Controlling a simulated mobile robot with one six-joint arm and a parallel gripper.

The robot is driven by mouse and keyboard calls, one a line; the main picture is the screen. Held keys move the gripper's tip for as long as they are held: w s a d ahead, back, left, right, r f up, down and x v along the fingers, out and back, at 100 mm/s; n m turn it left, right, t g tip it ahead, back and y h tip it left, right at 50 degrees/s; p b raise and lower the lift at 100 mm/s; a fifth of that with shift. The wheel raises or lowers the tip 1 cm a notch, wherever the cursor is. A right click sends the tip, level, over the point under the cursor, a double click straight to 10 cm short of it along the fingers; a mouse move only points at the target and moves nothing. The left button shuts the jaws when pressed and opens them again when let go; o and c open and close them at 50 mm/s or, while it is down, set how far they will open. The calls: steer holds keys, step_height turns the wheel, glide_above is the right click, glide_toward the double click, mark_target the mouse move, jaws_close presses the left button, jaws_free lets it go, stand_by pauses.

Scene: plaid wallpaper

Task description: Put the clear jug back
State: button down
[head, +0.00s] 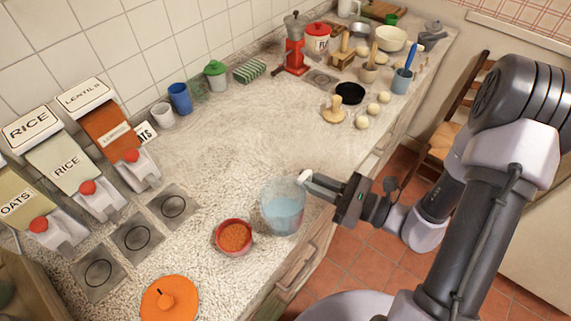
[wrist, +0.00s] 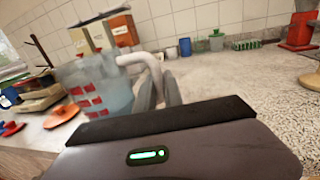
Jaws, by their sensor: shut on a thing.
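The clear jug (head: 283,209), with bluish see-through walls and a pale handle, is at the counter's front edge in the head view. My gripper (head: 322,184) is shut on its handle from the right. In the wrist view the jug (wrist: 92,82) is at the left, its white handle (wrist: 137,60) reaching to my gripper's fingers (wrist: 161,92). Red patches show on or through its lower part. I cannot tell whether its base touches the counter. Three square grey pads with dark rings (head: 173,206) lie before the dispensers. Another grey pad (head: 320,78) lies farther back.
A red bowl of orange grains (head: 234,237) stands close left of the jug. An orange lid (head: 169,298) lies nearer. Dispensers (head: 66,165) line the left wall. Eggs (head: 362,122) and a black pan (head: 349,93) lie farther back. The middle counter (head: 235,140) is clear.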

steer(key=w+a, duration=0.1)
steer(key=w, duration=0.3)
steer(key=w+a+f+b, duration=0.1)
steer(key=w, duration=0.3)
steer(key=w+a+b, duration=0.1)
steer(key=w, duration=0.3)
steer(key=shift+w+f, duration=0.15)
steer(key=shift+w, duration=0.05)
step_height(320, 180, down, 4)
steer(key=shift+w+r+b, duration=0.1)
steer(key=shift+r+b, duration=0.1)
steer(key=shift+b, duration=1.05)
steer(key=shift+r, duration=0.1)
steer(key=c, duration=1.5)
jaws_free()
steer(key=shift+o, duration=0.2)
